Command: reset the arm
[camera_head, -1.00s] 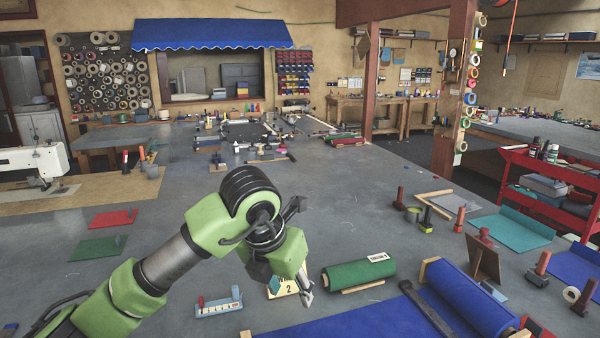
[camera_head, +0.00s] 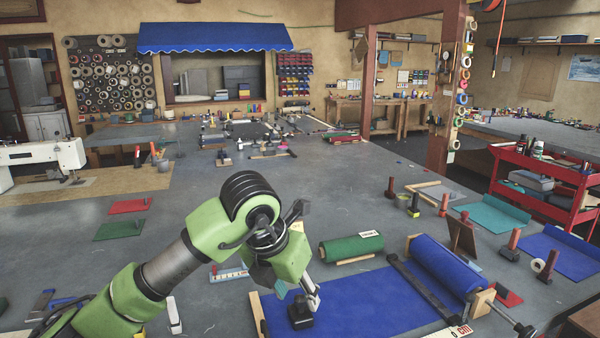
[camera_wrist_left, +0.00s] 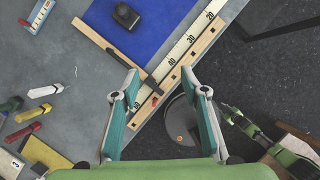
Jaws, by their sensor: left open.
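My left arm, green and grey, comes in from the lower left in the head view. Its gripper (camera_head: 312,292) points down over the blue canvas, partly hidden behind its own wrist. In the wrist view the two teal fingers (camera_wrist_left: 160,88) stand wide apart with nothing between them, above the ruler along the table edge. The blue canvas (camera_head: 380,300) lies spread from its blue roll (camera_head: 447,268). A black block (camera_head: 300,315) sits on the canvas just below the gripper in the picture; it also shows in the wrist view (camera_wrist_left: 126,15).
A green roll (camera_head: 351,247) lies behind the blue canvas. A brown board (camera_head: 463,236) and several dark-red handled tools stand to the right. A red cart (camera_head: 545,185) is at the far right. The grey table (camera_head: 280,180) is largely clear in the middle.

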